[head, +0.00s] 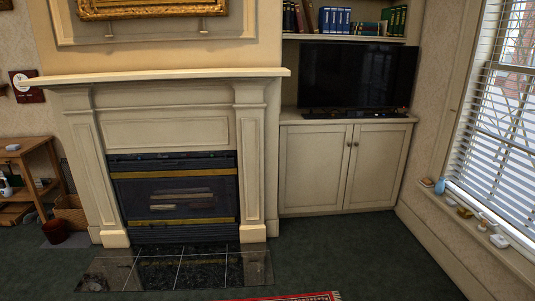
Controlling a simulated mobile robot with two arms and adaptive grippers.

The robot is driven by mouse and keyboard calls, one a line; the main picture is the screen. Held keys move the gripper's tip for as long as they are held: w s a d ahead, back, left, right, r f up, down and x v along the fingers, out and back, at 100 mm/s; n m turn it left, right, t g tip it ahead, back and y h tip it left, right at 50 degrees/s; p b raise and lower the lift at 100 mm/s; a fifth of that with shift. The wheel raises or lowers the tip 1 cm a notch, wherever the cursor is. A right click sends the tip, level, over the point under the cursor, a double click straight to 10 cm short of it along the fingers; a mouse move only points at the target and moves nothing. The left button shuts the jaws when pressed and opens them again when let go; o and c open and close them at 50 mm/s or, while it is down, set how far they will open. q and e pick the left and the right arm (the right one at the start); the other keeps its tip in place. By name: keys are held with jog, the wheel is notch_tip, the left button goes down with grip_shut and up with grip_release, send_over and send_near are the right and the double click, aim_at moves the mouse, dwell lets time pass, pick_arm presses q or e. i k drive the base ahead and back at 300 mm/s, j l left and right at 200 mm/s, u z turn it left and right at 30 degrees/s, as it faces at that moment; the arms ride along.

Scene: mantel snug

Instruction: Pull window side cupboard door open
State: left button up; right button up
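A cream built-in cupboard stands in the alcove right of the fireplace. Its window side door (376,168) is the right one of a pair and looks shut, with a small dark knob (355,144) near its upper left edge. The other door (313,170) is also shut, with its knob (348,144) near the upper right edge. Neither of my grippers shows in the head view, so their state and place are hidden.
A television (357,77) stands on the cupboard top. The window (500,125) with blinds is at right, above a sill (470,225) holding small items. A fireplace (175,195) with a dark hearth (180,268) is at left. Green carpet (345,250) before the cupboard is clear.

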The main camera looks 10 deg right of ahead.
aim_at(379, 152)
jog(key=i+l+z, duration=0.15)
jog(key=i+z, duration=0.15)
jog(key=i, duration=0.4)
jog(key=i+z, duration=0.3)
jog(key=i, duration=0.45)
jog(key=i+j+z, duration=0.3)
jog(key=i, duration=0.4)
jog(key=i+l, duration=0.05)
jog(key=l, duration=0.1)
